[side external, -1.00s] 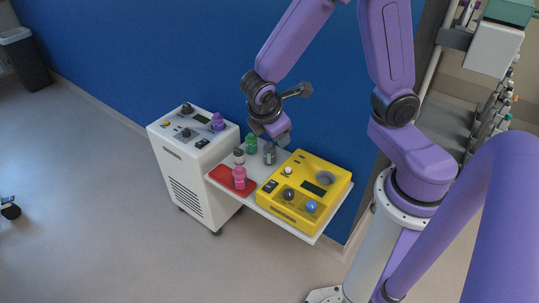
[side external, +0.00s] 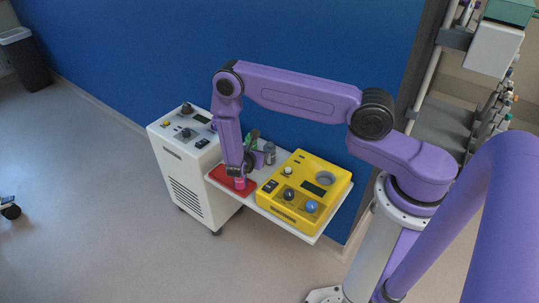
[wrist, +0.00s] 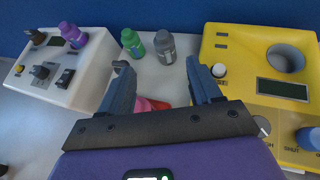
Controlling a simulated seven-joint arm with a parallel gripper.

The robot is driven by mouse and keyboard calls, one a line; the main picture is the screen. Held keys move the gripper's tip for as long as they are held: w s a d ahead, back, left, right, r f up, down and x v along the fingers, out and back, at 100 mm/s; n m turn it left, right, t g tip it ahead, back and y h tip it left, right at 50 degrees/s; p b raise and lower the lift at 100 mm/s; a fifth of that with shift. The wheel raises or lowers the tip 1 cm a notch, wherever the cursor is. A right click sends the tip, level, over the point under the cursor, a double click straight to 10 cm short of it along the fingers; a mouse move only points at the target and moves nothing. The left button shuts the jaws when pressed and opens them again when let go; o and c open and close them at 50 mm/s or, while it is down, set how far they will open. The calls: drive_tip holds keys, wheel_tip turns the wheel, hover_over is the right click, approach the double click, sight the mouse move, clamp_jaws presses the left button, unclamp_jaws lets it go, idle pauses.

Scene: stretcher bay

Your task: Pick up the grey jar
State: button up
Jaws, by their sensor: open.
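The grey jar (side external: 270,154) stands upright on the white shelf, left of the yellow device. In the wrist view the grey jar (wrist: 166,50) is ahead of my gripper (wrist: 157,70), beyond the fingertips and slightly towards the right finger. My gripper is open, with nothing held between the fingers. In the side view my wrist hangs low over the shelf and largely hides the fingers.
A green jar (wrist: 133,43) stands just left of the grey jar. A pink jar (side external: 239,183) on a red mat (side external: 220,179) is beneath my wrist. The yellow device (side external: 305,190) borders on the right; a white cabinet (wrist: 62,75) with a purple jar (wrist: 72,34) is left.

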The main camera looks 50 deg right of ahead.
wheel_tip(320, 180, down, 2)
approach(269, 145)
drive_tip(key=d+f, duration=0.2)
drive_tip(key=d, duration=0.1)
drive_tip(key=shift+n, duration=0.4)
drive_tip(key=shift+w+r+x, duration=0.1)
drive_tip(key=shift+w+x, duration=0.1)
drive_tip(key=shift+x, duration=0.65)
drive_tip(key=shift+w+r+x, duration=0.1)
drive_tip(key=shift+w+x, duration=0.05)
drive_tip(key=shift+x, duration=0.7)
drive_tip(key=shift+w+r+x, duration=0.1)
drive_tip(key=shift+w+x, duration=0.1)
drive_tip(key=shift+x, duration=0.7)
drive_tip(key=shift+a, duration=0.1)
drive_tip(key=shift+c, duration=0.3)
clamp_jaws()
